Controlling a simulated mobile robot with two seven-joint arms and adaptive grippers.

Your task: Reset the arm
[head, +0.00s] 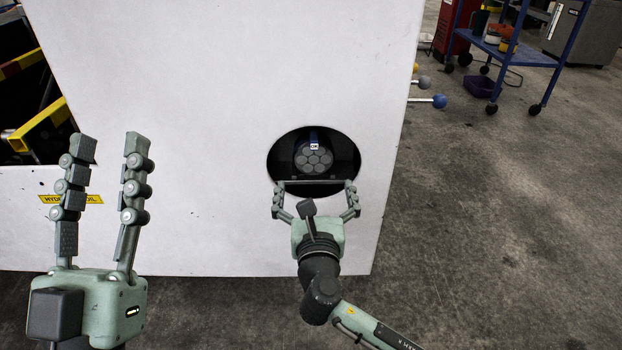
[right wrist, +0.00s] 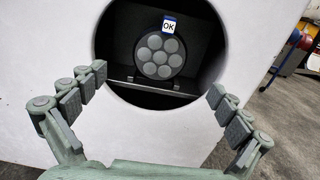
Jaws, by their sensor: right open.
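My right gripper (head: 315,190) is open at the round opening (head: 275,165) in the white panel (head: 220,90). It holds nothing. In the right wrist view its two fingers (right wrist: 158,95) stand apart on either side of the opening. Inside the opening sits a dark round part (head: 314,158) with several grey discs and a blue and white "OK" tag (right wrist: 169,25). A thin bar (right wrist: 150,84) runs across the opening below the round part. My left gripper (head: 108,145) is open and empty, fingers pointing up in front of the panel at the left.
A yellow label (head: 72,199) is on the panel behind the left gripper. Yellow and black bars (head: 38,118) show at the far left. A blue cart (head: 505,50) stands at the back right. The floor (head: 500,220) to the right is clear.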

